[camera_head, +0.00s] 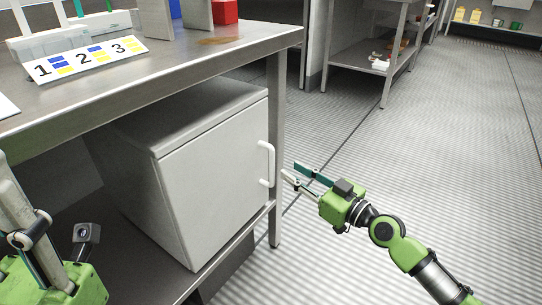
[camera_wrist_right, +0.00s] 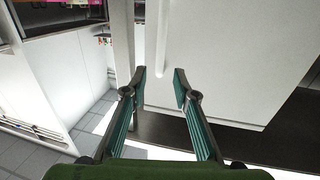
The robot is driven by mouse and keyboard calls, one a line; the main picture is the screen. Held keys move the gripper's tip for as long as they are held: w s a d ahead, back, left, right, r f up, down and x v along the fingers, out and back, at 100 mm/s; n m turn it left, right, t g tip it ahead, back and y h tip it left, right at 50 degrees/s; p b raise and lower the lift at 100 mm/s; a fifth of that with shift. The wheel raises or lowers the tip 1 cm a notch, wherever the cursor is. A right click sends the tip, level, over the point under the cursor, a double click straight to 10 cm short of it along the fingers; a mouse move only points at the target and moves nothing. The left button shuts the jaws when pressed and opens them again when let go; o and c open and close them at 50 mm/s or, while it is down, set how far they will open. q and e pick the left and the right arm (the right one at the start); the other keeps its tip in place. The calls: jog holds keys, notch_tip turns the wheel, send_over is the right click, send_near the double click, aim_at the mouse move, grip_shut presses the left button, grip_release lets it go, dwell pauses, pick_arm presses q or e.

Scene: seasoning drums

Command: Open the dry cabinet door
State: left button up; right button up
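The dry cabinet (camera_head: 215,170) is a white box on the lower shelf of a steel table, and its front door is shut. A white vertical bar handle (camera_head: 267,163) is at the door's right edge; it also shows in the right wrist view (camera_wrist_right: 162,42). My right gripper (camera_head: 290,170) is open and empty just right of the handle. In the right wrist view, its fingertips (camera_wrist_right: 160,72) are spread to either side of the handle's lower end; contact cannot be told. My left gripper is partly in view at the lower left, its fingertips unclear.
The table top (camera_head: 215,55) above the cabinet holds a numbered card (camera_head: 88,60), a red box (camera_head: 224,12) and upright panels. A table leg (camera_head: 276,130) stands just behind the handle. The floor (camera_head: 400,150) to the right is open; another steel table (camera_head: 362,68) stands farther back.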

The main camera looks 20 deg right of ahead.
send_over(272, 182)
jog(key=shift+w, duration=0.4)
jog(key=shift+d, duration=0.1)
grip_shut()
